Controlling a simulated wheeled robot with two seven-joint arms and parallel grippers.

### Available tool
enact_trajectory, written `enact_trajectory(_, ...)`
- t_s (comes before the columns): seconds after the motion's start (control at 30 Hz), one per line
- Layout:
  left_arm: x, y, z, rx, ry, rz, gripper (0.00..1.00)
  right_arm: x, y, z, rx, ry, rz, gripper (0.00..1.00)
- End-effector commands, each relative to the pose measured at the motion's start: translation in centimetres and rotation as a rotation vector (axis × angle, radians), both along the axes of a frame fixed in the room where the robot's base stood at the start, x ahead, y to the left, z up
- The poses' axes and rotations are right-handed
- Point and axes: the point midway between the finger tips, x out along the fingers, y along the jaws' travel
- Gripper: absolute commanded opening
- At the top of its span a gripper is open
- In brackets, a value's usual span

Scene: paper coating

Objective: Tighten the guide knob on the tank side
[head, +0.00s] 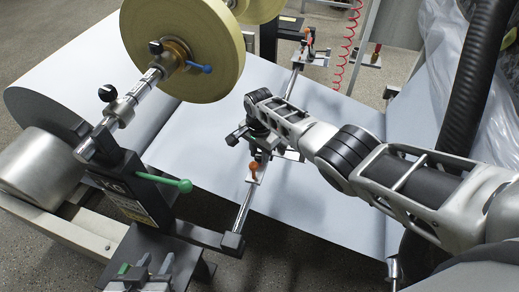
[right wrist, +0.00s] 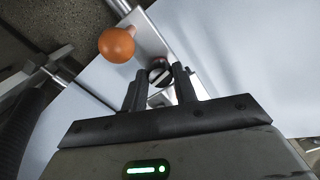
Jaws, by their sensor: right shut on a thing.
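The guide knob (right wrist: 158,72) is a small black round knob with a pale bar across its face, on a silver bracket plate. In the right wrist view it sits between the tips of my right gripper (right wrist: 160,82), which is shut on it. In the head view my right arm reaches in from the right, and the right gripper (head: 253,131) is at the bracket on the guide rod; the knob is hidden there.
An orange ball knob (right wrist: 117,45) stands close beside the gripped knob; it also shows in the head view (head: 254,168). A pale paper web (head: 205,155) lies under the arm. A yellow roll (head: 182,45) and a green-tipped lever (head: 184,186) are to the left.

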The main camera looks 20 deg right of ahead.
Motion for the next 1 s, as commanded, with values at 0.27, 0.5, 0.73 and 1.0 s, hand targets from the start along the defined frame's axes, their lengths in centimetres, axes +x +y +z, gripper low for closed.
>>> enact_trajectory(0.27,-0.10,0.10,0.00,0.005,0.007,-0.001,0.36,0.11,-0.12,0.17,-0.003,-0.001,-0.188,0.06)
enact_trajectory(0.5,-0.04,0.11,0.19,0.005,0.004,0.000,0.36,0.17,-0.17,0.16,-0.005,-0.004,-0.277,0.06)
enact_trajectory(0.73,0.02,0.05,0.29,0.001,0.002,0.005,0.36,0.20,-0.20,0.16,-0.005,-0.004,-0.306,0.06)
enact_trajectory(1.0,0.07,-0.04,0.34,-0.005,0.002,0.010,0.36,0.23,-0.25,0.17,-0.005,-0.005,-0.307,0.06)
